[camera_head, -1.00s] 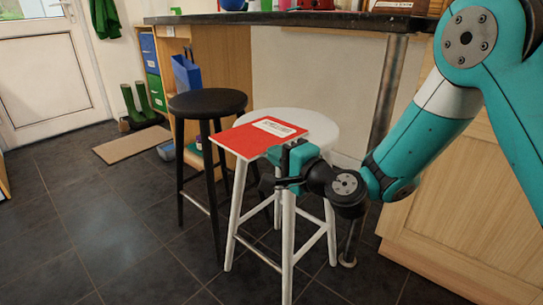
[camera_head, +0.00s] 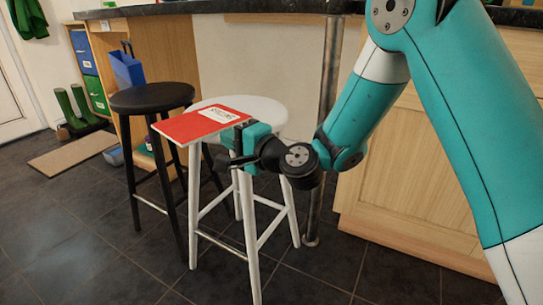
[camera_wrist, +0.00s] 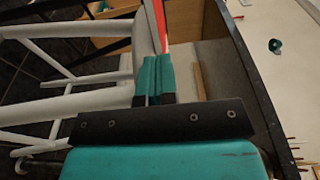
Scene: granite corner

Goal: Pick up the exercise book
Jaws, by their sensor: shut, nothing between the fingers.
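The exercise book (camera_head: 195,125) is red with a white label. It lies flat on the white stool (camera_head: 268,110) and its left part sticks out past the seat. In the wrist view a thin red strip of the book (camera_wrist: 160,22) shows edge-on just beyond the fingertips. My gripper (camera_head: 243,138) is at the book's near right edge, about level with the seat. In the wrist view my gripper (camera_wrist: 153,76) has its teal fingers together with nothing between them. I cannot tell whether the fingers touch the book.
A black stool (camera_head: 152,97) stands close behind on the left. The worktop (camera_head: 290,8) runs above and behind, with a metal post (camera_head: 328,90) and a wooden cabinet (camera_head: 410,170) at right. Floor at front left is clear.

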